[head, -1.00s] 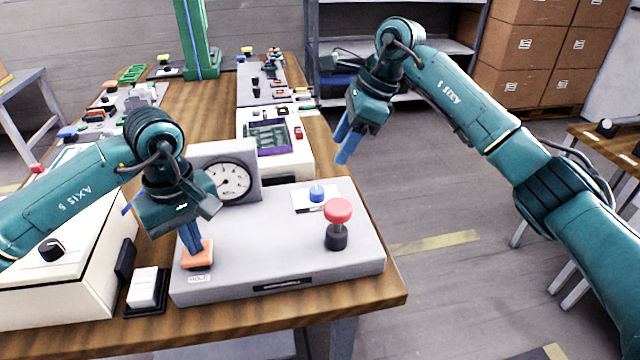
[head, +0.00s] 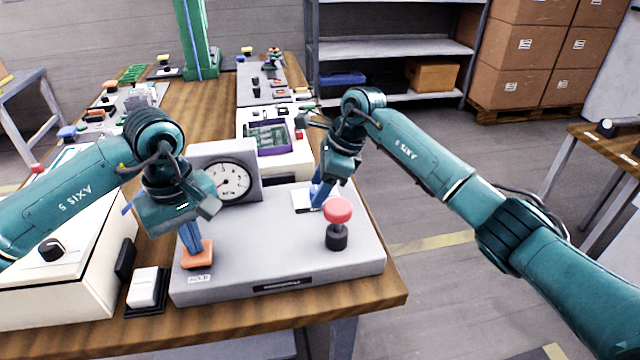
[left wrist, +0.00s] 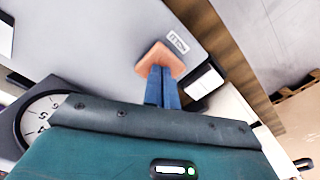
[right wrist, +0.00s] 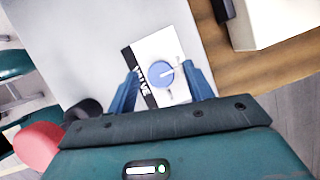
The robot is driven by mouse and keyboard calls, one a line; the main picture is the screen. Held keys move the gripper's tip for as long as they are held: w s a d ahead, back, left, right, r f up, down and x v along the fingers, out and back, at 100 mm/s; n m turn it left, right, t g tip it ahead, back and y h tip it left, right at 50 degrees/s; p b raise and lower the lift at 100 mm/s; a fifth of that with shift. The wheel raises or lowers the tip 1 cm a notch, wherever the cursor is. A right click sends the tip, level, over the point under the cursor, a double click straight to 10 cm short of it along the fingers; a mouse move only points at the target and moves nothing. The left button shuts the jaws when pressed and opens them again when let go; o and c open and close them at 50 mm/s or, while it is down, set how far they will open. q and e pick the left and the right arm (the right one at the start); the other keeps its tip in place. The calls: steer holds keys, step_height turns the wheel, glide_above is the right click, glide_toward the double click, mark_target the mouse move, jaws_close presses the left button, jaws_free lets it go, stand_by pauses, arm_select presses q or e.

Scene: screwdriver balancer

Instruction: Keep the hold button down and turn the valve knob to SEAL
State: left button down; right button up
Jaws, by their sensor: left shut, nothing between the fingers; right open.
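The hold button is an orange square pad (head: 197,260) at the front left of the grey panel (head: 270,245), beside a HOLD label. My left gripper (head: 196,246) is shut and empty, its fingertips down on the pad; the left wrist view also shows them touching the pad (left wrist: 172,62). The valve knob (right wrist: 161,74) is a round blue knob with a pale pointer line, on a white plate (right wrist: 158,45) marked VALVE. My right gripper (right wrist: 163,86) is open, with one finger on each side of the knob; contact is unclear. In the head view its fingers hide most of the knob.
A red mushroom knob on a black base (head: 338,212) stands just in front of my right gripper. A dial gauge (head: 228,182) rises at the panel's back left. A white rocker switch (head: 144,288) lies left of the panel. The table's right edge is close by.

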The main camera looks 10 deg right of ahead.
arm_select(q)
steer(key=shift+f, duration=0.1)
arm_select(e)
steer(key=shift+c, duration=0.3)
steer(key=c, duration=0.9)
steer(key=m+t, duration=0.1)
steer(key=m, duration=0.1)
steer(key=m+h, duration=0.1)
steer(key=m, duration=0.1)
steer(key=shift+s+m+t, duration=0.15)
steer(key=shift+m+t, duration=0.25)
steer(key=m+t+h, duration=0.1)
steer(key=m, duration=0.3)
steer(key=shift+a, duration=0.2)
steer(key=m+h, duration=0.2)
steer(key=m, duration=0.3)
steer(key=shift+a, duration=0.15)
steer(key=shift+a+m+h, duration=0.1)
steer(key=shift+m+h, duration=0.8)
steer(key=shift+m, duration=1.1)
